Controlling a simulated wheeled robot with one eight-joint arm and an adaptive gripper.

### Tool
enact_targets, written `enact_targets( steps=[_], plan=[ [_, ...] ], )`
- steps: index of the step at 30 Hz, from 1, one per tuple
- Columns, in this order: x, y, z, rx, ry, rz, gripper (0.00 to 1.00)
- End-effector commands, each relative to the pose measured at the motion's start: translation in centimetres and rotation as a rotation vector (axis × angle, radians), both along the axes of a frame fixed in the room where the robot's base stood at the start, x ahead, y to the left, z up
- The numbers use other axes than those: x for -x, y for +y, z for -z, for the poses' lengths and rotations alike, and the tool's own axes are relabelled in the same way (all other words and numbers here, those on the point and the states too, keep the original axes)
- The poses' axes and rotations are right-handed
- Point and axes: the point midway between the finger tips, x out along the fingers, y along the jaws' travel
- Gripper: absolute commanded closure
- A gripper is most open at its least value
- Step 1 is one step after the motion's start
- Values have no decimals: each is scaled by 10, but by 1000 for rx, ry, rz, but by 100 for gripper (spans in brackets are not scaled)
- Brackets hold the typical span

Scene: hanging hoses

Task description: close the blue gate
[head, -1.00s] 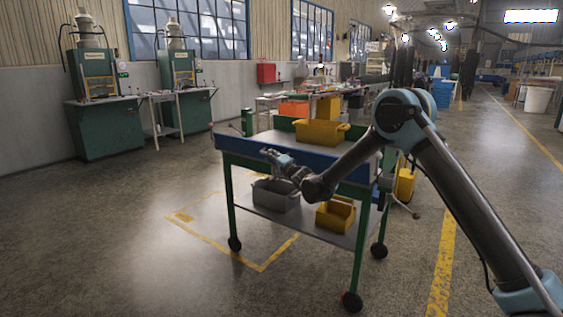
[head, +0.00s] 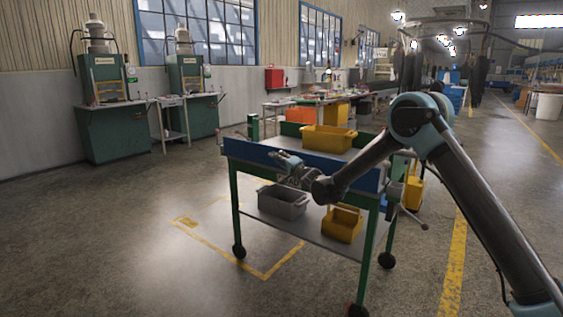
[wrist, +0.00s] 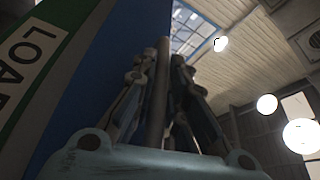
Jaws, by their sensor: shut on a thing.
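The blue gate (head: 245,151) is the long blue panel along the near side of the cart's top. Its blue face fills the left of the wrist view (wrist: 85,95), beside a green and white label with letters starting "LOA". My gripper (head: 279,157) is at the outer face of the gate, left of its middle. In the wrist view my gripper (wrist: 160,80) is shut around a dark upright bar (wrist: 157,105), apparently the gate's handle. My arm covers the gate's right part, and I cannot tell whether the gate is fully shut.
The cart (head: 370,242) has green legs on wheels. A yellow bin (head: 328,139) stands on top; a grey bin (head: 283,203) and a yellow bin (head: 343,225) are on the lower shelf. The floor to the left is clear.

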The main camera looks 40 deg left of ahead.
Motion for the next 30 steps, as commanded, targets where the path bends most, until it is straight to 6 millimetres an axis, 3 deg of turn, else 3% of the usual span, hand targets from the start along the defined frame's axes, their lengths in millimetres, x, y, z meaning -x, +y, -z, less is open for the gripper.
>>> enact_targets(
  steps=[3,4,6,7,23,30],
  plan=[
    [-4,-2,-1,-2,1,4,100],
    [-4,-2,-1,-2,1,4,85],
    [-3,-1,-1,-1,1,3,69],
    [-2,-1,-1,-1,1,3,67],
    [5,1,0,-1,0,-4,67],
    [14,-23,3,0,0,-4,67]
  ],
)
